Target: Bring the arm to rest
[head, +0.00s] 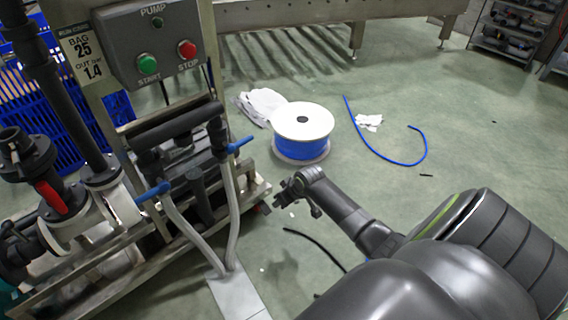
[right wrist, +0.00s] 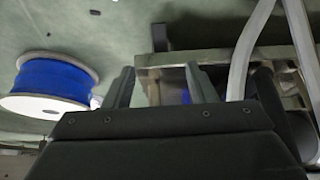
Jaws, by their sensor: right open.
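My right arm (head: 350,215) comes in from the lower right in the head view and reaches toward the pump stand. Its gripper (head: 284,194) hangs in free air in front of the stand's lower right corner. In the right wrist view the two fingers of this gripper (right wrist: 160,88) stand apart with nothing held between them. Part of the metal stand frame (right wrist: 148,62) shows behind and between the fingers. My left gripper is not in view.
The pump stand carries a grey control box (head: 150,45), blue-handled valves (head: 152,192) and grey hoses (head: 231,215). A spool of blue hose (head: 303,150) stands on the floor beyond my gripper. A blue hose piece (head: 385,157) lies right of it. Floor between is mostly clear.

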